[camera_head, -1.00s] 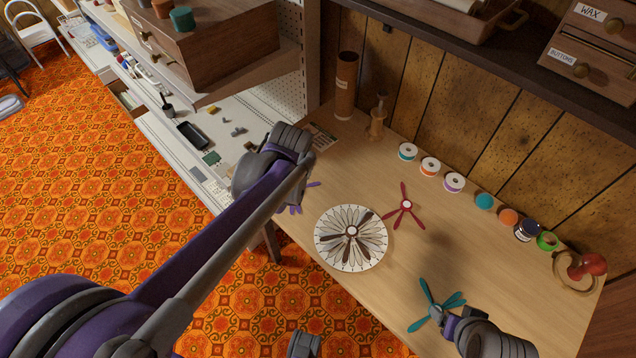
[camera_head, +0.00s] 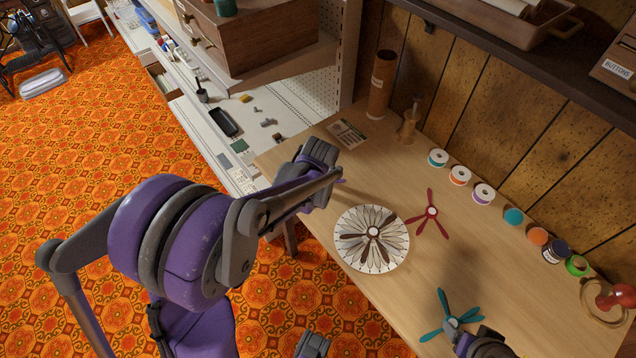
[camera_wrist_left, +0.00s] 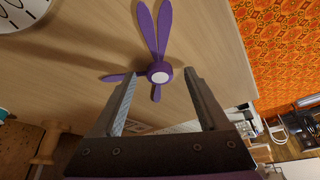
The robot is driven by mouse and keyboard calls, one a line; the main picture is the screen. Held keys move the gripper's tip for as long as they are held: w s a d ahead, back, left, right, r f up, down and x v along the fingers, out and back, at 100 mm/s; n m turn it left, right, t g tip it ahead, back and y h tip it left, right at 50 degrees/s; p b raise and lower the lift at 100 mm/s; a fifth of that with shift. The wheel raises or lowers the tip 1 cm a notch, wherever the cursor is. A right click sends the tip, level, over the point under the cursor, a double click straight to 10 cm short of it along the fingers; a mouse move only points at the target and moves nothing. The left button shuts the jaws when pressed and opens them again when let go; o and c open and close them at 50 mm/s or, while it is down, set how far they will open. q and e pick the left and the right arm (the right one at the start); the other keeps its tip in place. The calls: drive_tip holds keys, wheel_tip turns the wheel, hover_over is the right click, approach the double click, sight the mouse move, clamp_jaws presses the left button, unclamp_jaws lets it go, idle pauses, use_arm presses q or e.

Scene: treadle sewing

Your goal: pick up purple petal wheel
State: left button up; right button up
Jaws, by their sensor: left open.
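The purple petal wheel (camera_wrist_left: 159,73) lies on the wooden table in the left wrist view, with a white centre cap and long thin petals. Its hub is between my open left fingers (camera_wrist_left: 163,76), near their tips; I cannot tell how far above it they are. In the head view my left gripper (camera_head: 320,172) is over the table's left end and hides nearly all of the purple wheel. My right gripper (camera_head: 466,335) is at the lower right beside the teal petal wheel (camera_head: 450,318); its jaws are not clear.
A round white patterned disc (camera_head: 352,255) with a dark brown wheel on it lies near the left gripper. A red wheel (camera_head: 432,210) lies beyond it. Spools (camera_head: 438,158) line the wall. A wooden stand (camera_head: 409,126) and brown tube (camera_head: 379,88) stand at the back.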

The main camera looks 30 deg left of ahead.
use_arm(q)
clamp_jaws()
idle(0.3)
drive_tip(key=shift+r, duration=0.1)
wheel_tip(320, 180, up, 10)
drive_tip(key=p, duration=0.1)
drive_tip(key=shift+r+p, duration=0.15)
drive_tip(key=shift+p, duration=0.15)
